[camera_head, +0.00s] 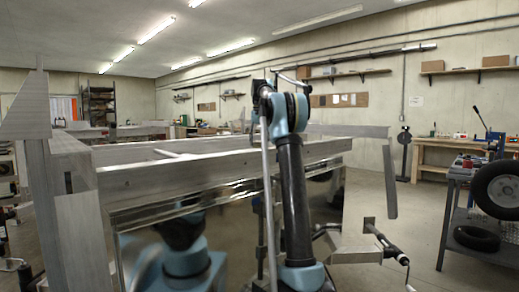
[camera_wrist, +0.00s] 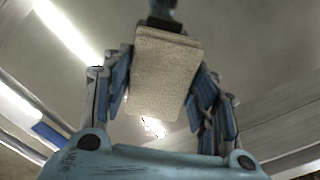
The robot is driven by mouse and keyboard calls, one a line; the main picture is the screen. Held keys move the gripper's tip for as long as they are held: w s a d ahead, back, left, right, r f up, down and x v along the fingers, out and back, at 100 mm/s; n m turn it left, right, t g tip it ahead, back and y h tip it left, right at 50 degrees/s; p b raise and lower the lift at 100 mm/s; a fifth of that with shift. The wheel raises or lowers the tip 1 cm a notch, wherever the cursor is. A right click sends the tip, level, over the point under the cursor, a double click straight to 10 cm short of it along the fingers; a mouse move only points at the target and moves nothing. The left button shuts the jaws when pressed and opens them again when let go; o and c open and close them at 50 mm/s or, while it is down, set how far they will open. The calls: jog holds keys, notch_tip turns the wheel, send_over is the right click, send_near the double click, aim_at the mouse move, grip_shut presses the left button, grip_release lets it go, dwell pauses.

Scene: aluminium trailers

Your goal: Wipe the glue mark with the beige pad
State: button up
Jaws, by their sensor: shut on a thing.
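The beige pad (camera_wrist: 164,72) is a block with a rough, pale face and a dark part at its top end. It fills the middle of the wrist view. My gripper (camera_wrist: 158,90) is shut on the pad, with blue and grey fingers on both sides of it. Whether the pad touches the surface cannot be told. In the head view my arm hides the gripper and pad.
An aluminium trailer (camera_head: 140,182) with a shiny side panel stands close in front of me. A crank jack (camera_head: 388,245) sticks out at its right. A cart with tyres (camera_head: 497,187) stands at the right. Floor between trailer and cart is clear.

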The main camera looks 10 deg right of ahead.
jog(key=shift+r, duration=0.3)
jog(key=shift+r, duration=0.1)
jog(key=shift+r, duration=1.4)
